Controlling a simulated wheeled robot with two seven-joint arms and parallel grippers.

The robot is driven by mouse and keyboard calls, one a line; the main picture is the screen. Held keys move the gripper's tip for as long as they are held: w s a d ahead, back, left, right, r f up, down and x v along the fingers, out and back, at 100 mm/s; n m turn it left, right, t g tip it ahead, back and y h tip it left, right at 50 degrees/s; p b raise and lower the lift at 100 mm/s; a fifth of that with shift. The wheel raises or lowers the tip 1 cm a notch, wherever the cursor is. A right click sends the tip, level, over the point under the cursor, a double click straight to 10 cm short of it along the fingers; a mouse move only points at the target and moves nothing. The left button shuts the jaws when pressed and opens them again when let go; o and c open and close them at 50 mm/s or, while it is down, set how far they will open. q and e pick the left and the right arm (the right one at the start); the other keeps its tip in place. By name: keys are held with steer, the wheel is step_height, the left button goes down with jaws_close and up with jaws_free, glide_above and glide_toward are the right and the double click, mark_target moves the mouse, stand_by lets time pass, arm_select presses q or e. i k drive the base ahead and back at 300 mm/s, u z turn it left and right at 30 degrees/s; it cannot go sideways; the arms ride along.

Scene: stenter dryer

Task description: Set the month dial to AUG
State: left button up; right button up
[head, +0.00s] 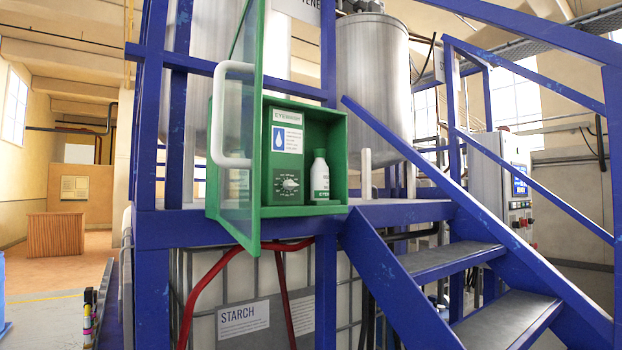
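The month dial (289,184) is a small round knob with fine white markings around it. It sits low on the dark green panel (288,150) inside the open eyewash cabinet (340,133). The markings are too small to read, so I cannot tell which month it is set to. The cabinet's glass door (237,195) stands swung open toward me, with a white handle (219,115) on it. A white bottle (319,176) with a green label stands right of the dial. Neither of my grippers is in view.
The cabinet sits at a blue steel frame (152,240), above a white tank labelled STARCH (243,318). Blue stairs with grey treads (445,261) and a slanting rail (400,150) rise at the right. A control cabinet (490,165) stands behind. Open floor (45,308) lies at left.

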mark_target(289, 185)
steer(key=z, duration=0.55)
steer(key=i, duration=1.3)
steer(key=u, duration=0.05)
